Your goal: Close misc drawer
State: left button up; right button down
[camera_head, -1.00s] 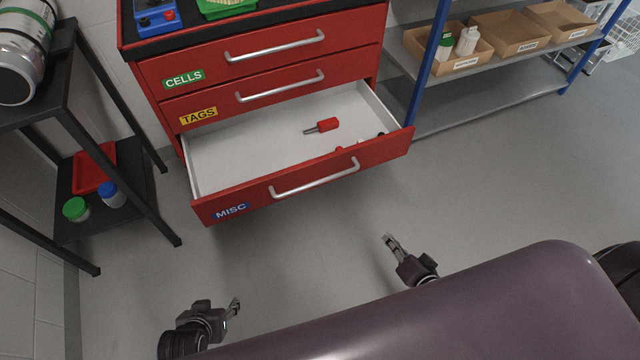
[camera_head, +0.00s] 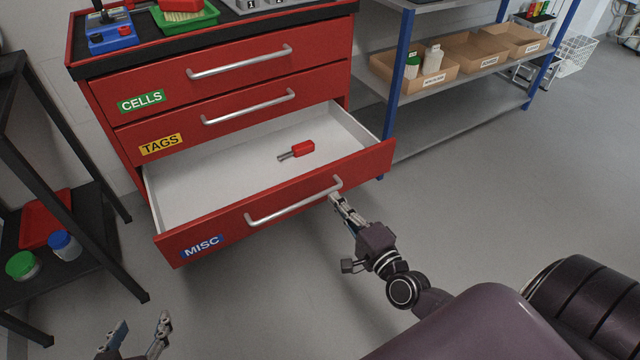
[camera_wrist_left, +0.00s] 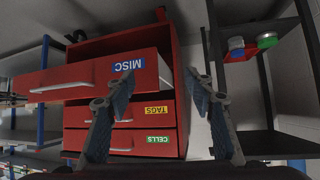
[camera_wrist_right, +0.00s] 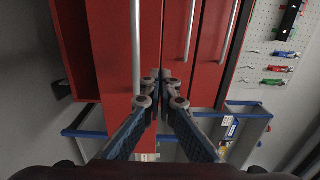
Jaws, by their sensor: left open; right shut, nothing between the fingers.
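The red MISC drawer (camera_head: 180,252) is the lowest drawer of the red cabinet and stands pulled out. Its silver handle (camera_head: 295,203) runs along the front. A red-handled tool (camera_head: 302,149) lies inside on the white bottom. My right gripper (camera_head: 336,200) is shut and empty, its tips at the right end of the handle; I cannot tell whether they touch. In the right wrist view its tips (camera_wrist_right: 164,78) show close beside a handle bar (camera_wrist_right: 136,45). My left gripper (camera_head: 141,330) is open and empty, low at the left, away from the drawer. The left wrist view shows the MISC label (camera_wrist_left: 127,65).
The CELLS drawer (camera_head: 220,78) and TAGS drawer (camera_head: 240,112) above are shut. A black rack (camera_head: 75,190) with jars stands at the left. A blue-posted shelf (camera_head: 450,90) with cardboard boxes stands at the right. The floor before the drawer is clear.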

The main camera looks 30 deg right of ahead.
aim_at(315, 175)
jog(key=w, duration=0.6)
jog(key=shift+w+a+b, duration=0.15)
jog(key=shift+w+b, duration=0.05)
jog(key=shift+b, duration=0.1)
pick_arm(q)
jog(key=shift+w+d+r+t+h, duration=0.15)
jog(key=shift+w+d+r+t, duration=0.1)
jog(key=shift+w+r+t, duration=0.4)
jog(key=shift+w+d+r+t+h, duration=0.15)
jog(key=shift+w+r, duration=0.25)
jog(key=shift+r, duration=0.4)
jog(key=shift+w+d+r+t+h, duration=0.1)
jog(key=shift+w+d+r+t, duration=0.2)
jog(key=shift+w+r+t, duration=0.35)
pick_arm(e)
jog(key=shift+w, duration=0.75)
pick_arm(q)
jog(key=shift+s+r, duration=0.1)
